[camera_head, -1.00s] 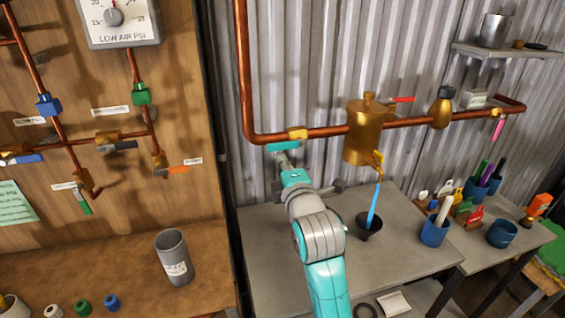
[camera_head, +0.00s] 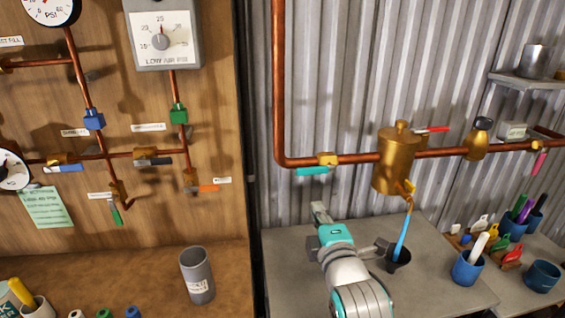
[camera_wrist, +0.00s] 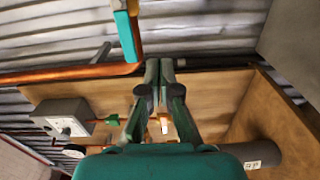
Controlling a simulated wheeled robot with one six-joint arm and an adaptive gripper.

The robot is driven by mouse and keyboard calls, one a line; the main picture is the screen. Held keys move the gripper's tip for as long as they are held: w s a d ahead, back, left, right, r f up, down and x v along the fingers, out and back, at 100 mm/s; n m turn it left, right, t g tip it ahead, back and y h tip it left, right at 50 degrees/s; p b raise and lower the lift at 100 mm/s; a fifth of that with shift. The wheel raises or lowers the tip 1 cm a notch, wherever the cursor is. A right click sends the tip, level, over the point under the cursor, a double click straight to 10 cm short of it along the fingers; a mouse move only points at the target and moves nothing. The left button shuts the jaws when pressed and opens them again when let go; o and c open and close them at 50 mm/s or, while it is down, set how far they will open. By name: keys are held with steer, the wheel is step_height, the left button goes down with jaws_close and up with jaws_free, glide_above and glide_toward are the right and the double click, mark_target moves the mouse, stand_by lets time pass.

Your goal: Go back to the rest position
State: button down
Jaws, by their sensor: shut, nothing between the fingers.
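My gripper (camera_head: 319,212) is shut and empty. In the head view it is over the grey table (camera_head: 292,280), left of the brass tank (camera_head: 396,160) and below the copper pipe. In the wrist view, my gripper's fingertips (camera_wrist: 160,72) are together at the middle, with the wooden board (camera_wrist: 215,95) beyond. The teal valve handle (camera_head: 312,171) on the pipe is apart from my gripper; it also shows at the top of the wrist view (camera_wrist: 127,36). No marker of the rest position shows.
The copper pipe (camera_head: 277,80) runs down and then right along the corrugated wall. A grey cup (camera_head: 197,276) stands on the wooden bench at left. Blue cups (camera_head: 467,272) stand at right.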

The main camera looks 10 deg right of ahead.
steer(key=s+d+f+m+g, duration=0.2)
steer(key=s+f+m, duration=0.6)
steer(key=s+f, duration=1.25)
steer(key=s+f+m, duration=0.2)
steer(key=s+m, duration=0.2)
steer(key=s, duration=0.9)
steer(key=s+d+f+m+g, duration=0.1)
steer(key=s+m, duration=0.4)
steer(key=s, duration=0.8)
steer(key=shift+s+f+m, duration=0.15)
steer(key=shift+f+m, duration=0.15)
steer(key=shift+f, duration=0.3)
